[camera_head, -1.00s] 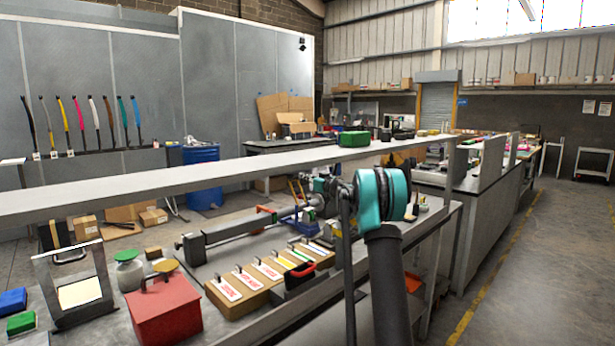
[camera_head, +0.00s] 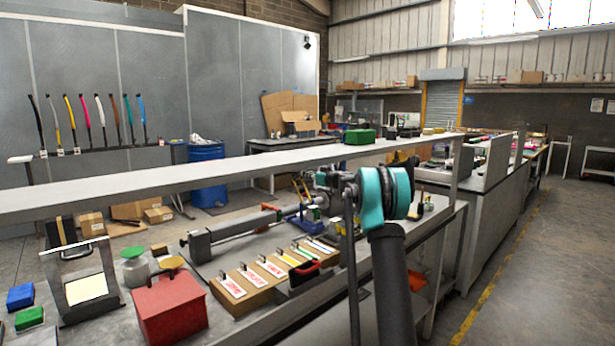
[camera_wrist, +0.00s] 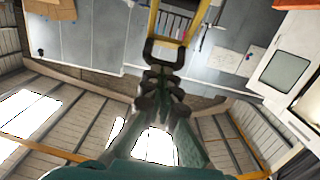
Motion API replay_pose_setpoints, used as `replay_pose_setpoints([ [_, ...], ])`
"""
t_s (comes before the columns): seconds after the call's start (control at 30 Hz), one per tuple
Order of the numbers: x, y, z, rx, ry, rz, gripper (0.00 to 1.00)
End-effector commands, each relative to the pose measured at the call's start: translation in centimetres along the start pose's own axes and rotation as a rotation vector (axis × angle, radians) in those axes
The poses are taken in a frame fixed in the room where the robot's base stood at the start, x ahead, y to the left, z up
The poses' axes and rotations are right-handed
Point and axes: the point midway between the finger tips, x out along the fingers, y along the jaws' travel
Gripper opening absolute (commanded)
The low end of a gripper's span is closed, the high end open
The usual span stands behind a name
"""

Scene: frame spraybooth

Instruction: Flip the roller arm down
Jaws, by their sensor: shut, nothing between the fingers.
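A long grey bar (camera_head: 235,226) lies nearly level along the bench, with a block at its near left end and a red piece (camera_head: 270,208) near its far end; I take it for the roller arm, but cannot be sure. My gripper (camera_head: 322,182) is above and beyond the bar's far end, partly hidden behind my teal wrist joint. In the wrist view my gripper (camera_wrist: 165,62) is shut and holds nothing. It points towards a yellow frame (camera_wrist: 178,22); contact cannot be told.
A long grey shelf (camera_head: 150,183) crosses above the bench, close to my arm. Open floor (camera_head: 530,280) lies at the right.

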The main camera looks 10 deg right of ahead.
Motion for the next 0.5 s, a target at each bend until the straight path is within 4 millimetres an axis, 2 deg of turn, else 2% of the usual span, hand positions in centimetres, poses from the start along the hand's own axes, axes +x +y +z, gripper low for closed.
replay_pose_setpoints([
  [0.5,4.0,-0.2,0.5,-0.001,-0.031,-0.002,0.0],
])
